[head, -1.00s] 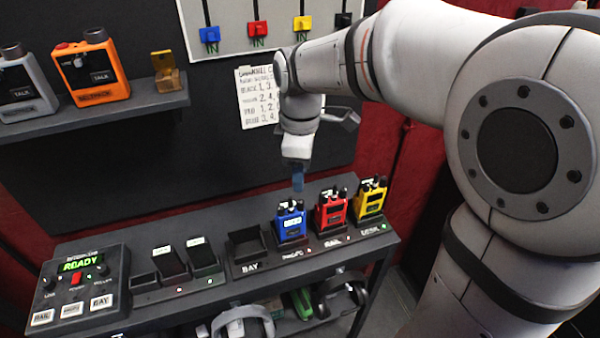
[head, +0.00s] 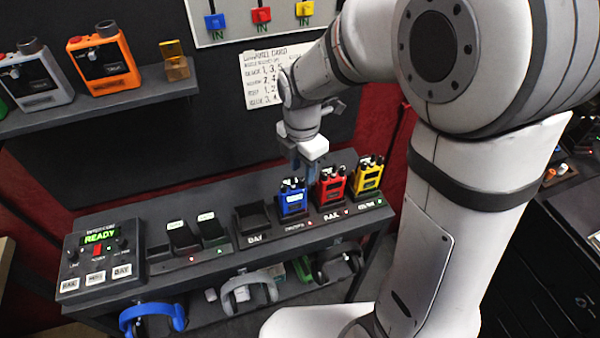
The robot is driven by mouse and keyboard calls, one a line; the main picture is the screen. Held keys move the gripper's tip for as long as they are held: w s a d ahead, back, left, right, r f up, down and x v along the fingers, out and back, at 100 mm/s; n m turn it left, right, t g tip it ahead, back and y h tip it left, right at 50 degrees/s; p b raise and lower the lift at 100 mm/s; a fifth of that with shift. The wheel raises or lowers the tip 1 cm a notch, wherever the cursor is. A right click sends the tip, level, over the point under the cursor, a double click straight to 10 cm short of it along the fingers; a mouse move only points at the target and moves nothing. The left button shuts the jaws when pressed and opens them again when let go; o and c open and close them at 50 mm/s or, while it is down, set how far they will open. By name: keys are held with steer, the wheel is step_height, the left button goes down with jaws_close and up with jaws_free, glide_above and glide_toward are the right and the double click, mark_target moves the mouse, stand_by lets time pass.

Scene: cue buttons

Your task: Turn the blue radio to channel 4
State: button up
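The blue radio (head: 292,201) stands upright in a charger slot on the dark bench, left of the red radio. Its small front display is lit but too small to read. Dark knobs show on its top. My gripper (head: 296,172) points down just above and behind the top of the blue radio. I cannot tell whether it touches the knobs. Its fingers are small and partly blurred together, so their opening does not show.
The red radio (head: 331,187) and yellow radio (head: 368,176) stand close on the right. An empty bay (head: 252,222) is on the left, then a control box (head: 98,258) reading READY. A channel card (head: 265,78) hangs on the wall behind. Headsets hang below the bench.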

mark_target(302, 179)
steer(key=shift+f, duration=1.75)
steer(key=shift+c, duration=0.2)
